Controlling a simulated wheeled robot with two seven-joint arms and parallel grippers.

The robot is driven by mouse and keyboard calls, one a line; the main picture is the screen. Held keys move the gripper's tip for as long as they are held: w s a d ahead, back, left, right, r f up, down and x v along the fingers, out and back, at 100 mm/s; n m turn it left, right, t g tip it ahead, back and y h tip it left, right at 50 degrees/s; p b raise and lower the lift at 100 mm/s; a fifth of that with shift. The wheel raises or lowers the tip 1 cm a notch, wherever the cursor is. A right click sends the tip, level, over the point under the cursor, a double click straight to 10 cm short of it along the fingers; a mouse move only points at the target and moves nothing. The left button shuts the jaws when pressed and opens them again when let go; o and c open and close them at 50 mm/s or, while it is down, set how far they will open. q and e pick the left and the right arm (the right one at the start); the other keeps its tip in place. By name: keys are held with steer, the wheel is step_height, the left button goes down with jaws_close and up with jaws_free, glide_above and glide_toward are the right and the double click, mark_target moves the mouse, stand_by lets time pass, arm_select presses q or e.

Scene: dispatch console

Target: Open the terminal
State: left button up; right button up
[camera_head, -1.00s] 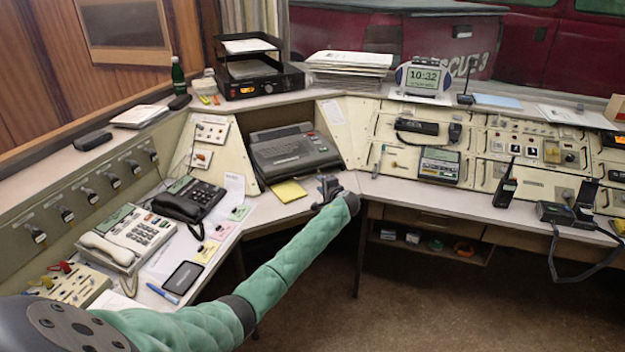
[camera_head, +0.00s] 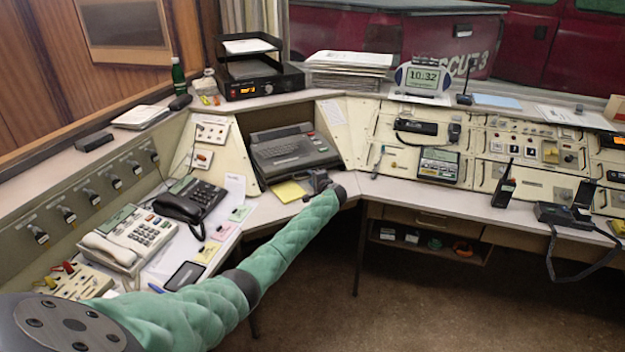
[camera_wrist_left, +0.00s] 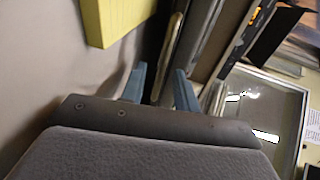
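The terminal (camera_head: 292,154) is a dark grey, typewriter-like unit with a keyboard, sitting in the corner alcove of the console. My left gripper (camera_head: 318,182) is at the terminal's front right corner, just above the desk edge. In the left wrist view its two blue fingertips (camera_wrist_left: 160,88) are apart, with nothing clearly held between them. A long edge, seemingly the terminal's front edge (camera_wrist_left: 172,50), runs just beyond the fingertips. Whether they touch it I cannot tell. My right gripper is in neither view.
A yellow note pad (camera_head: 288,192) lies in front of the terminal, close left of my gripper; it also shows in the left wrist view (camera_wrist_left: 115,18). A black phone (camera_head: 190,200) stands further left. The desk right of the gripper is clear (camera_head: 400,191).

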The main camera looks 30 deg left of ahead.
arm_select(q)
jaws_close()
